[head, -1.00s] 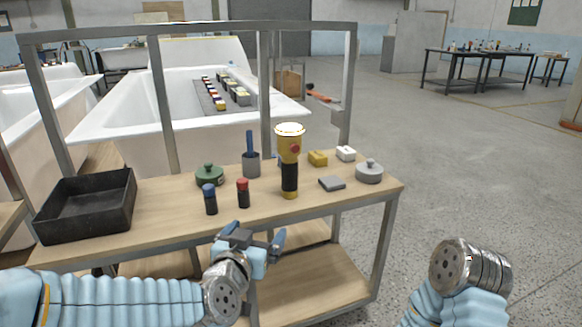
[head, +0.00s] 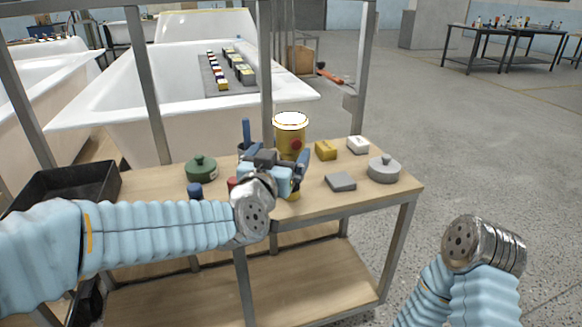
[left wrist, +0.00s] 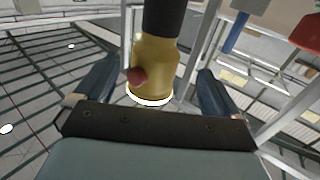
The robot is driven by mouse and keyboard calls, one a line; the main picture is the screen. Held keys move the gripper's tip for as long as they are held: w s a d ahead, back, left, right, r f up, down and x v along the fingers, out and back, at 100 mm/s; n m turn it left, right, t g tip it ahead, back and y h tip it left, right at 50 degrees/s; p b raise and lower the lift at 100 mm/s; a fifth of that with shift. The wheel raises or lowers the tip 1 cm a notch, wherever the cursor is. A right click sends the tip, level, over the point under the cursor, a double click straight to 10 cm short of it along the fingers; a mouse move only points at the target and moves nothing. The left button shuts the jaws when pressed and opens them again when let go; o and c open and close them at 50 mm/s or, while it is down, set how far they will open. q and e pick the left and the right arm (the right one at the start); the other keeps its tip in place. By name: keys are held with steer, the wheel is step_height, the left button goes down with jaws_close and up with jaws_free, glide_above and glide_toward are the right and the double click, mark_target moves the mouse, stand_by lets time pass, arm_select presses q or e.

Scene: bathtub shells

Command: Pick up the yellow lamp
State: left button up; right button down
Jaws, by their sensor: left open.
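The yellow lamp (head: 290,142) stands upright on the wooden table (head: 225,205), with a white-rimmed top and a red button. Its dark lower grip is mostly hidden behind my left gripper (head: 277,168) in the head view. That gripper is open, with its blue fingers around the near side of the lamp. In the left wrist view the lamp (left wrist: 155,65) appears upside down between the two spread fingers (left wrist: 155,95). I cannot tell whether they touch it. The right arm shows at the lower right, but its gripper is not visible.
A green pot (head: 201,170) and a blue-capped bottle (head: 195,190) stand left of the lamp. A yellow block (head: 326,150), grey block (head: 340,182), white block (head: 358,145) and grey lidded pot (head: 384,170) lie right. Metal posts rise behind.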

mark_target(287, 147)
arm_select(q)
steer(key=x, duration=0.5)
steer(key=shift+d+r+p, duration=0.25)
steer(key=shift+d+p, duration=0.05)
steer(key=shift+w+d, duration=0.1)
steer(key=shift+w, duration=0.45)
steer(key=c, duration=1.5)
